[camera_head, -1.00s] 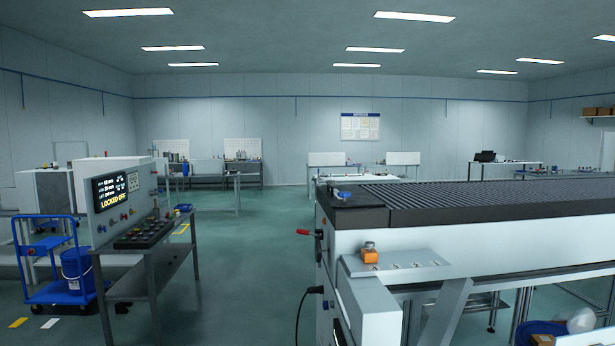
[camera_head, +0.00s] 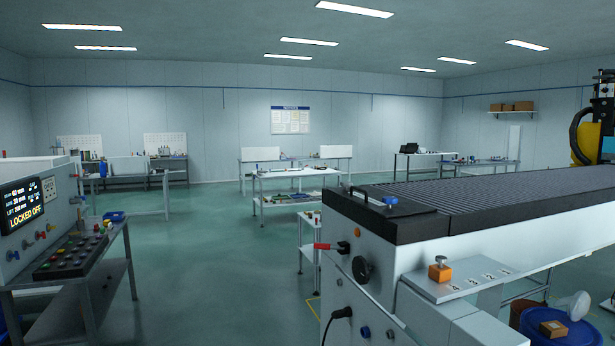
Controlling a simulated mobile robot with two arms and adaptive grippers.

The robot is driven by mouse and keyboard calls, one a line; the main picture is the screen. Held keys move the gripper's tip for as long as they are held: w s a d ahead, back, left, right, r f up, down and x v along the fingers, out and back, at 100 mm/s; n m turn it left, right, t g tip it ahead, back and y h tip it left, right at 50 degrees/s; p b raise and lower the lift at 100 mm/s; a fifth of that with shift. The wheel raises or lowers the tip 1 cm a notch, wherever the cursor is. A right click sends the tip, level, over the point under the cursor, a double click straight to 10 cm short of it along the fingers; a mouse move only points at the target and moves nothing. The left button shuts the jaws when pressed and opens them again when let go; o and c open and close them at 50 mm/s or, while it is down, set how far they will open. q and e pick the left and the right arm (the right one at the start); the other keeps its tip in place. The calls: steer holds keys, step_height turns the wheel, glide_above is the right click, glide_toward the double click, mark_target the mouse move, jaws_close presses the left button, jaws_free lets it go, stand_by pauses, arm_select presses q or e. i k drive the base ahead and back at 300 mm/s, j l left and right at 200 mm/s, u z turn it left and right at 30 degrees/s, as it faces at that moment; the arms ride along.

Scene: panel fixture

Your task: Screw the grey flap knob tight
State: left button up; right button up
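The long machine bed (camera_head: 480,192) with a dark ribbed top stands on the right. A black plate (camera_head: 385,219) with a handle and a small blue knob (camera_head: 390,201) covers its near left corner. A grey-topped knob (camera_head: 440,261) sits on an orange block on the pale side shelf, which is marked with numbers. A dark round knob (camera_head: 362,270) is on the white end face. I cannot tell for sure which one is the grey flap knob, or how tight any is. Neither of my grippers is in view.
A console (camera_head: 28,208) reading "LOCKED OFF" stands on a bench at the left. A red lever (camera_head: 325,246) sticks out from the machine's end face. A blue bin (camera_head: 556,328) stands at the lower right. The green floor between console and machine is clear.

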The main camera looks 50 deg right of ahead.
mark_target(347, 183)
steer(key=i+z, duration=0.35)
steer(key=i, duration=0.2)
steer(key=i+j+z, duration=0.2)
steer(key=i+z, duration=0.15)
steer(key=i, duration=0.15)
